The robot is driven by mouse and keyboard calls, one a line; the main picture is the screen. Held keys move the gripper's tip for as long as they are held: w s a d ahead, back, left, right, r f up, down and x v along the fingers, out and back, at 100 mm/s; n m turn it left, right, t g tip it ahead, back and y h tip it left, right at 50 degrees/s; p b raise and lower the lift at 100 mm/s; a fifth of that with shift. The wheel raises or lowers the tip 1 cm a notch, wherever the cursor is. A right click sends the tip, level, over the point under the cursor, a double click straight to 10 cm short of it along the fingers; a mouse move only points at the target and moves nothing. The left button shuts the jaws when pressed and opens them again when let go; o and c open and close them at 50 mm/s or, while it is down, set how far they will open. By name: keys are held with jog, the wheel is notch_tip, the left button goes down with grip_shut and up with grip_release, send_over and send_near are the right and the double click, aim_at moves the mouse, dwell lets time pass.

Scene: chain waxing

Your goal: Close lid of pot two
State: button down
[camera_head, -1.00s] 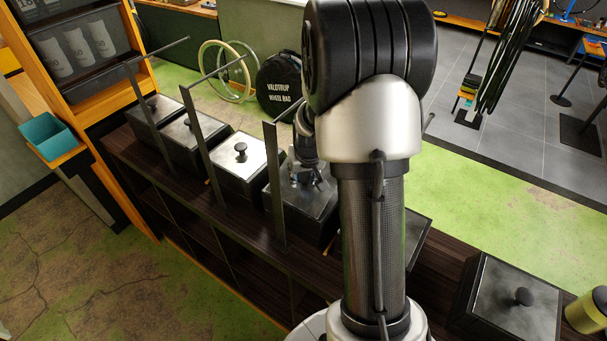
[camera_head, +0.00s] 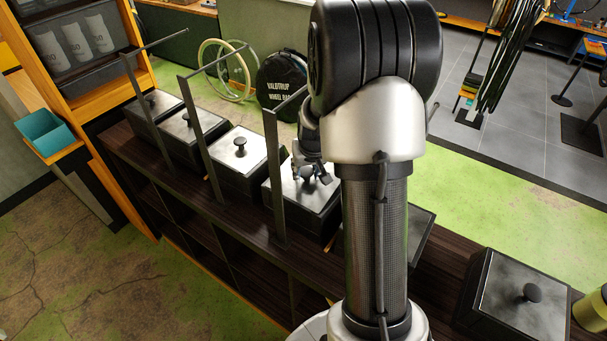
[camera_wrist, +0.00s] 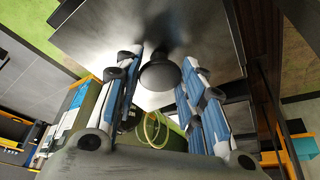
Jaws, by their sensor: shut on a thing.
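My gripper (camera_head: 311,176) is at the grey, square lid (camera_head: 292,196) of a dark pot (camera_head: 278,210), just left of my arm. In the wrist view my fingers (camera_wrist: 160,90) stand on both sides of the lid's round black knob (camera_wrist: 160,73) and are shut on it. The lid (camera_wrist: 205,35) fills the upper middle of the wrist view. In the head view it appears to lie on the pot, but my arm hides its right part. The frames do not show which pot is pot two.
Several lidded pots stand along the dark shelf unit (camera_head: 235,272), including a neighbouring pot (camera_head: 240,150) and one at the right (camera_head: 515,300). Thin upright posts with top bars, such as the post (camera_head: 274,185), rise close beside my gripper. A yellow-green can (camera_head: 592,312) stands far right.

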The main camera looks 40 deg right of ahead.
jog(key=shift+w+d+f+b, duration=0.15)
jog(key=shift+d+f+b, duration=0.4)
jog(key=shift+f, duration=0.2)
jog(key=shift+r, duration=0.2)
jog(key=c, duration=1.4)
grip_release()
jog(key=shift+c, duration=0.2)
jog(key=o, duration=0.3)
jog(key=shift+d, duration=0.25)
jog(key=shift+o, duration=0.2)
jog(key=shift+a, duration=0.1)
jog(key=shift+r, duration=0.35)
jog(key=v, duration=1.1)
jog(key=shift+s, duration=0.25)
